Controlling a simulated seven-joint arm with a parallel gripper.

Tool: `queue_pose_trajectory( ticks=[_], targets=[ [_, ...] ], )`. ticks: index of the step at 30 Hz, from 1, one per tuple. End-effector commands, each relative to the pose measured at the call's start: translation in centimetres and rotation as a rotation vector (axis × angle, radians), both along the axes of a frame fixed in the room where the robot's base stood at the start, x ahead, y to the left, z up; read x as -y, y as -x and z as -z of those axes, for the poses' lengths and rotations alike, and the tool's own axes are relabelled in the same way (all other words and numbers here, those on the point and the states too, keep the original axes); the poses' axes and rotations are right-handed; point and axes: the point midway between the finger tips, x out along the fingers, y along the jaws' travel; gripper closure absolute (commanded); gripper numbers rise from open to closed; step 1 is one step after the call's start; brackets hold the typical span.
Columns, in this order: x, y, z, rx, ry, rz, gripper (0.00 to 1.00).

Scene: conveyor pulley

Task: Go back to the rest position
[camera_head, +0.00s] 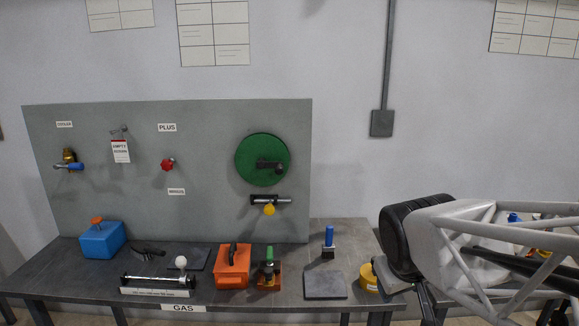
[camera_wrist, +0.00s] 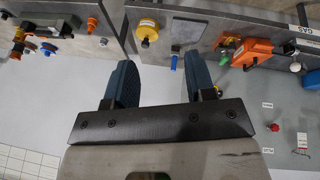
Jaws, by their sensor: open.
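My gripper (camera_wrist: 161,82) shows in the wrist view with its two blue-grey fingers wide apart and nothing between them. Grey floor or wall surface and a strip of bench show past the fingers. In the head view my arm comes in from the right, and its dark wrist end is above the right part of the bench. The fingertips are not clear there. The green pulley disc (camera_head: 262,160) is on the grey upright panel (camera_head: 215,125), well to the left of my arm.
The bench (camera_head: 65,275) holds a blue box (camera_head: 102,240), an orange box (camera_head: 233,268), a blue-handled brush (camera_head: 328,243), a grey plate (camera_head: 324,285) and a yellow round item (camera_head: 369,279) close to my arm. The air before the panel is clear.

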Motion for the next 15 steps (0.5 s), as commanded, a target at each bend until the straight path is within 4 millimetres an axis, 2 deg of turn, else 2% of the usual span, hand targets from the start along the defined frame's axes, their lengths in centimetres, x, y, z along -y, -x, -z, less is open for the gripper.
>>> queue_pose_trajectory(
  ticks=[1,6,10,15],
  targets=[
    [0.0,1.9,0.3,-0.027,-0.030,0.039,0.50],
    [-0.6,6.9,1.2,-0.114,-0.124,0.150,0.50],
    [-0.9,9.2,1.5,-0.155,-0.167,0.196,0.50],
    [-1.2,10.3,1.8,-0.178,-0.187,0.218,0.50]
  ],
)
